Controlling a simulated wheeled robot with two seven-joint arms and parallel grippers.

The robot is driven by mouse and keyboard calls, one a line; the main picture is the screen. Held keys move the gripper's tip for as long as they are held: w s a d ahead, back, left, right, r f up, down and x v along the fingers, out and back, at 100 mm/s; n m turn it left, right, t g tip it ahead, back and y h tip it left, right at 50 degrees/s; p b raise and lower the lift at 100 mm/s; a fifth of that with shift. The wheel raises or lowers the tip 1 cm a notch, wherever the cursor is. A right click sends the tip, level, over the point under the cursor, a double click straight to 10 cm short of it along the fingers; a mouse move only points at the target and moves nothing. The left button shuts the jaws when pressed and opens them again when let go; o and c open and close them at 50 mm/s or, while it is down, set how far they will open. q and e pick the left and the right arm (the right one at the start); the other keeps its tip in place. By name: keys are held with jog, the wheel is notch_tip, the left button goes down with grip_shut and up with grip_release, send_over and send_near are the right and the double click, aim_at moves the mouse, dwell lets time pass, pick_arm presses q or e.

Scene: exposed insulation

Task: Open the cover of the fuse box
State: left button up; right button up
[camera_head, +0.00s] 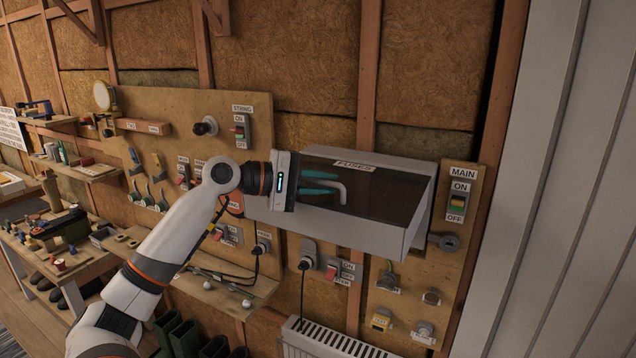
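The fuse box (408,217) is a light grey box on the wooden wall board, with a dark see-through front cover (385,206) and a "FUSES" label on its upper edge. A pale bent handle (343,187) stands out from the cover. The cover looks shut. My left gripper (338,184) is in front of the cover, with its teal fingers pointing right, one above the other, at the handle. The fingers look apart, with the handle's end close to or between them; I cannot tell if they touch it. My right gripper is not in view.
A MAIN switch (457,204) is right of the box, with a grey round fitting (443,241) below it. Switches and sockets fill the board below and left. A white radiator (335,342) stands low in the middle. A workbench (62,245) with tools is at left.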

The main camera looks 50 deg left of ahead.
pick_arm(q)
jog(key=b+v, duration=0.4)
jog(key=v, duration=0.8)
jog(key=shift+b, duration=0.4)
jog(key=shift+a, duration=0.1)
